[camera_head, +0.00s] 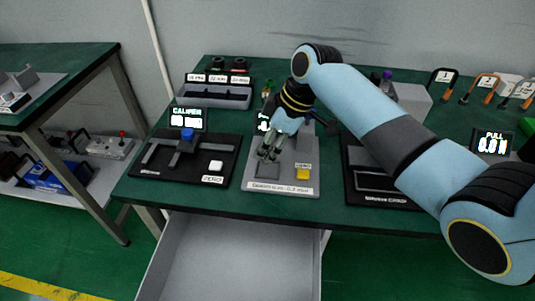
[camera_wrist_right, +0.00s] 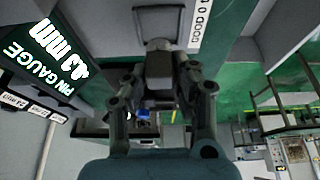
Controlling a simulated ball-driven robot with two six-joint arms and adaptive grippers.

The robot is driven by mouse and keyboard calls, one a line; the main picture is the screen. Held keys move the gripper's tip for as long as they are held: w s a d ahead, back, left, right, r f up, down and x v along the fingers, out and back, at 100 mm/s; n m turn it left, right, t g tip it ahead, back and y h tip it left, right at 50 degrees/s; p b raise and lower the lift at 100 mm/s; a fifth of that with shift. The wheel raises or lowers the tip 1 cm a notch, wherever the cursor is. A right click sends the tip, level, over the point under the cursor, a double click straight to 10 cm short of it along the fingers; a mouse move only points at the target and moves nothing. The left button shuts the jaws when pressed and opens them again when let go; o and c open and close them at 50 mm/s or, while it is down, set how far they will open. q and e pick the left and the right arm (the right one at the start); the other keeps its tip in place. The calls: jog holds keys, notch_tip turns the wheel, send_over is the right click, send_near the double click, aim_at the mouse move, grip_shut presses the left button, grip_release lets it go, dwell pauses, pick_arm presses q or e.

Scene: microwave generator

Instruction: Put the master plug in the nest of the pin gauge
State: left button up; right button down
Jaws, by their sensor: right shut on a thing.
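The pin gauge (camera_head: 282,183) is a light grey stand near the middle of the bench, with a dark square nest (camera_head: 267,171) at its front left. My right gripper (camera_head: 269,154) is over the stand, just behind and above the nest, fingers pointing down. In the right wrist view my right gripper (camera_wrist_right: 160,85) is shut on a dark grey piece, the master plug (camera_wrist_right: 158,68). The nest shows just beyond it (camera_wrist_right: 155,22). Whether the plug touches the nest cannot be told. In the head view the fingers mostly hide the plug. My left gripper is out of view.
A yellow button (camera_head: 302,174) sits right of the nest. The pin gauge display (camera_wrist_right: 55,50) stands behind, partly covered by my right arm in the head view. A caliper station (camera_head: 185,155) is at left, and a grey bin (camera_head: 213,97) with labelled compartments is behind. An open drawer (camera_head: 230,255) hangs below.

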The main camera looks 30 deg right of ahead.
notch_tip(320, 180, down, 3)
jog(key=shift+r, duration=0.2)
jog(key=shift+f, duration=0.4)
jog(key=c, duration=1.3)
grip_release()
jog(key=shift+s, duration=0.1)
jog(key=shift+c, duration=0.2)
jog(key=shift+o, duration=1.4)
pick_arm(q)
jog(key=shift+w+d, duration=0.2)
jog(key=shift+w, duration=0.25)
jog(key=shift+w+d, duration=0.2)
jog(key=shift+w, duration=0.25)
